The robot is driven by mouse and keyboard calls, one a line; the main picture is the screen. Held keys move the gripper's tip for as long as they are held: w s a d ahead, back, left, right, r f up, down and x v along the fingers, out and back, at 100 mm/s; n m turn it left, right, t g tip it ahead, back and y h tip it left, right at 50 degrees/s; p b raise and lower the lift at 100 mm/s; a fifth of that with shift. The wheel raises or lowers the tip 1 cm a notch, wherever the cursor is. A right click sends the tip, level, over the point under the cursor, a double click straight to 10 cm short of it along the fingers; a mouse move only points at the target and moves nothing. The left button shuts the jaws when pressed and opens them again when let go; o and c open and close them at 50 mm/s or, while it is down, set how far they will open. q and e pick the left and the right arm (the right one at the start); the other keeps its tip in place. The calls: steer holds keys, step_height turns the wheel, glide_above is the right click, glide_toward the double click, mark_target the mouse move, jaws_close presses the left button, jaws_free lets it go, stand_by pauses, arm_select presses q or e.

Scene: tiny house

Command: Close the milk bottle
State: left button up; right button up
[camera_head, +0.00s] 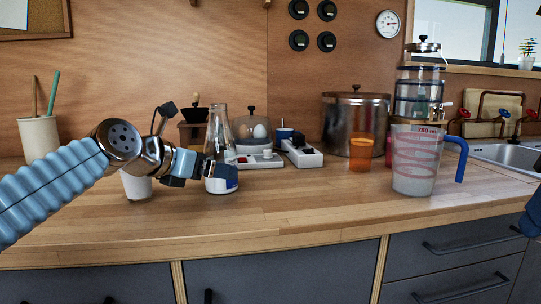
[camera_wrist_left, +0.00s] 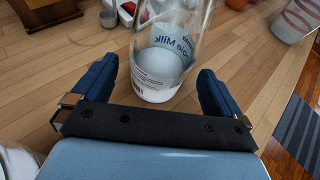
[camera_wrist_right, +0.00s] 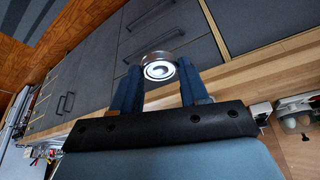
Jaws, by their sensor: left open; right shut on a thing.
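The milk bottle (camera_head: 220,135) is clear glass with white milk low inside and stands upright on the wooden counter. Its top looks open. In the left wrist view the bottle (camera_wrist_left: 160,65) rises between the spread blue fingers of my left gripper (camera_wrist_left: 152,88), with gaps on both sides. In the head view my left gripper (camera_head: 212,172) is at the bottle's lower part. In the right wrist view my right gripper (camera_wrist_right: 160,78) is shut on a small round silver cap (camera_wrist_right: 158,66) with a white inner disc, held away from the bottle.
A white cup (camera_head: 136,186) stands left of the bottle, partly behind my left arm. A measuring jug (camera_head: 412,165), an orange cup (camera_head: 361,155) and a steel pot (camera_head: 356,112) stand to the right. The counter front between bottle and jug is clear.

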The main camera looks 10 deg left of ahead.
mark_target(212, 121)
arm_select(q)
steer(key=x, duration=0.4)
arm_select(e)
steer(key=shift+r, duration=0.25)
arm_select(q)
steer(key=shift+c, duration=0.2)
steer(key=shift+r, duration=0.1)
steer(key=c, duration=1.6)
steer(key=shift+o, duration=0.2)
steer(key=shift+r, duration=0.1)
